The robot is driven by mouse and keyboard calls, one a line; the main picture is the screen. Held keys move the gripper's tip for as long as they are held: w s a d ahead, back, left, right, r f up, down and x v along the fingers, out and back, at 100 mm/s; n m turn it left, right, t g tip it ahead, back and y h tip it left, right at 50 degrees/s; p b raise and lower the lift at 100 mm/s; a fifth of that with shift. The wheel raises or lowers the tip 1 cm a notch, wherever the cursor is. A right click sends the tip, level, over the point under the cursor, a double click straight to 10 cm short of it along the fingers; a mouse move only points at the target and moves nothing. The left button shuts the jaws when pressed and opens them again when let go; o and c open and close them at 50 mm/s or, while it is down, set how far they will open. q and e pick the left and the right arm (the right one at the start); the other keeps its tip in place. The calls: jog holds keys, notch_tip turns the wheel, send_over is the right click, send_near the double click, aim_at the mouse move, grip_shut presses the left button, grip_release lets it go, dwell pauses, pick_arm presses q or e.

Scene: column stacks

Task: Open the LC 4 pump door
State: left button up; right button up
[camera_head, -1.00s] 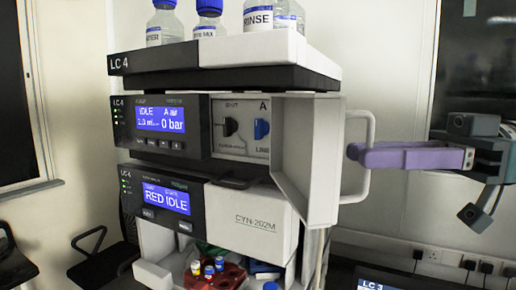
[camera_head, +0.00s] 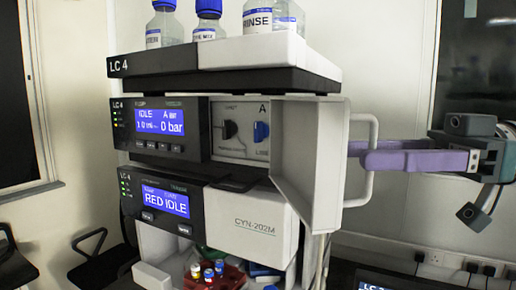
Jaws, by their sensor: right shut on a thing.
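The LC 4 stack stands in the middle of the head view. Its pump module (camera_head: 160,128) has a lit display reading IDLE and 0 bar. The white pump door (camera_head: 312,152) stands swung open to the right, baring a panel with a black knob (camera_head: 230,129) and a blue knob (camera_head: 261,131). The door's white loop handle (camera_head: 371,150) sticks out on its right side. My right gripper (camera_head: 362,156) has purple fingers and comes in from the right. Its fingers are at the handle, shut on it. My left gripper is out of view.
Bottles (camera_head: 208,20) with blue caps stand on the tray (camera_head: 215,68) above the pump. Below is the CYN-202M module (camera_head: 250,220), with a red vial rack (camera_head: 232,276) under it. A chair (camera_head: 92,255) is at lower left. Another LC 3 unit (camera_head: 385,279) shows at bottom right.

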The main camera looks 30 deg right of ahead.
jog(key=b+v, duration=0.2)
jog(key=v, duration=0.8)
dwell(0.4)
